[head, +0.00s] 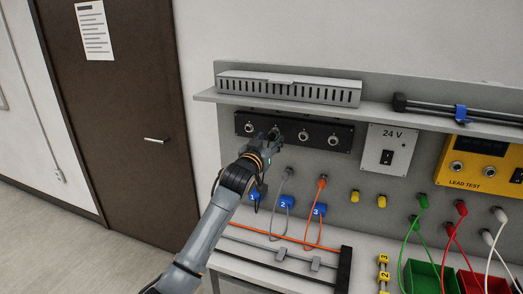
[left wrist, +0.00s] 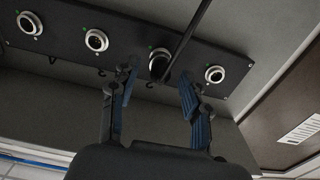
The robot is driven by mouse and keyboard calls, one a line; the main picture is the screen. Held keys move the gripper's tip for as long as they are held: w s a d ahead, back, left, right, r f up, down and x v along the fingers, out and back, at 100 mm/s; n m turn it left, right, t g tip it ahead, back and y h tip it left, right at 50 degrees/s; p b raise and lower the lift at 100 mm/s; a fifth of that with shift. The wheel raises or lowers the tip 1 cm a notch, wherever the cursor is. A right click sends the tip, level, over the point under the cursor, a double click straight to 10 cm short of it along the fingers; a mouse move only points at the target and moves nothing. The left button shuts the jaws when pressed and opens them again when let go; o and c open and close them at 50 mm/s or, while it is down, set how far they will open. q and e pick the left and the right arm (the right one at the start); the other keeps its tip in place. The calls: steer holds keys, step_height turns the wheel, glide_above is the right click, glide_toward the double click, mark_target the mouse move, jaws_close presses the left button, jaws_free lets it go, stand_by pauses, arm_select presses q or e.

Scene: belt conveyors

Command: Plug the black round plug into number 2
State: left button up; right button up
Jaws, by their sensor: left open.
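A black panel (head: 318,136) carries a row of round metal sockets; no socket numbers are legible. My left gripper (head: 272,137) is at the panel's left part, over the second socket from the left. In the left wrist view the gripper (left wrist: 159,78) is open, its blue-padded fingers on either side of the black round plug (left wrist: 158,69). The plug is at the socket (left wrist: 160,52) second from the right in that view, and appears seated in it; its exact depth cannot be told. A black cable (left wrist: 190,32) runs from the plug. My right gripper is not in view.
Blue holders marked 1, 2 (head: 287,202) and 3 (head: 319,210) sit below the panel, with grey and orange cables. A shelf (head: 375,107) juts out above. A 24 V box (head: 390,150), yellow tester (head: 478,170) and green bin (head: 422,278) are to the right.

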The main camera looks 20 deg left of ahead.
arm_select(q)
steer(key=s, duration=1.1)
steer(key=s+d+f+g, duration=0.1)
steer(key=s+f+g, duration=0.3)
steer(key=s+f, duration=0.55)
steer(key=s+f+g, duration=0.3)
steer(key=s+f, duration=0.4)
steer(key=f, duration=0.6)
steer(key=s+d+f+m+g, duration=0.1)
steer(key=s+f+g, duration=0.35)
steer(key=s, duration=0.85)
steer(key=s+f+m+g, duration=0.1)
steer(key=s+f+g, duration=0.35)
steer(key=s, duration=0.75)
step_height(320, 180, down, 31)
steer(key=s+b, duration=0.2)
steer(key=b, duration=0.1)
steer(key=s+a+f+g+b, duration=0.1)
steer(key=s+a+f, duration=0.2)
steer(key=s+f, duration=1.3)
steer(key=shift+f+y+b, duration=0.3)
steer(key=shift+f+b, duration=0.1)
steer(key=shift+f, duration=0.05)
